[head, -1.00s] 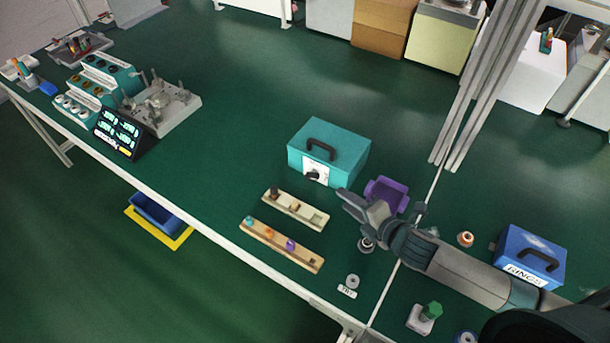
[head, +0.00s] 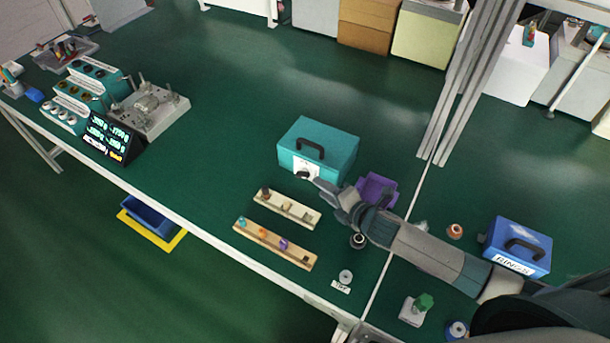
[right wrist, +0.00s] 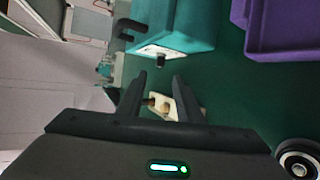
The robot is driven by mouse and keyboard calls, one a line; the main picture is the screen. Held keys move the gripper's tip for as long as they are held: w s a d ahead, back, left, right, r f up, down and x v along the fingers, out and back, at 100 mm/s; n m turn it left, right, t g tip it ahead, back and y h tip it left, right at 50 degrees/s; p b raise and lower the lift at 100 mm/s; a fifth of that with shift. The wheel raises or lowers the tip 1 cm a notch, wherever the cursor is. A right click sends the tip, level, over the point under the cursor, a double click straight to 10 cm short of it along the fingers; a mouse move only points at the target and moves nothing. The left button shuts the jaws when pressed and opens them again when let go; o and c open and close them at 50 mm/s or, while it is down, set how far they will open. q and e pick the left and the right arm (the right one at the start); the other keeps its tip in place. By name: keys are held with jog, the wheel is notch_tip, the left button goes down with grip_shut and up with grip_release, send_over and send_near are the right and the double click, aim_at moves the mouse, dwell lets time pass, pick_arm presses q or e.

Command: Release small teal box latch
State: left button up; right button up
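The small teal box (head: 322,146) stands closed on the green bench, with a black handle on its lid; it also shows in the right wrist view (right wrist: 175,22). Its white front plate (right wrist: 160,52) carries a dark latch knob (right wrist: 188,62), seen in the head view too (head: 304,174). My right gripper (head: 322,191) is just in front of the box's front, close to the latch. In the right wrist view its two fingers (right wrist: 161,80) are apart with nothing held, and the knob lies beyond the tips. Contact is not visible. My left gripper is not in view.
A purple bin (head: 378,187) is right of the box, behind my right forearm. Two wooden trays with small parts, a pale one (head: 294,212) and a longer one (head: 268,246), lie in front. A blue box (head: 517,245) stands at right.

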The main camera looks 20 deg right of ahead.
aim_at(305, 178)
jog(key=p+x, duration=0.1)
jog(key=x, duration=0.9)
jog(key=shift+w+a+f+p, duration=0.1)
jog(key=shift+w+f+p, duration=0.05)
jog(key=shift+p, duration=0.2)
grip_shut()
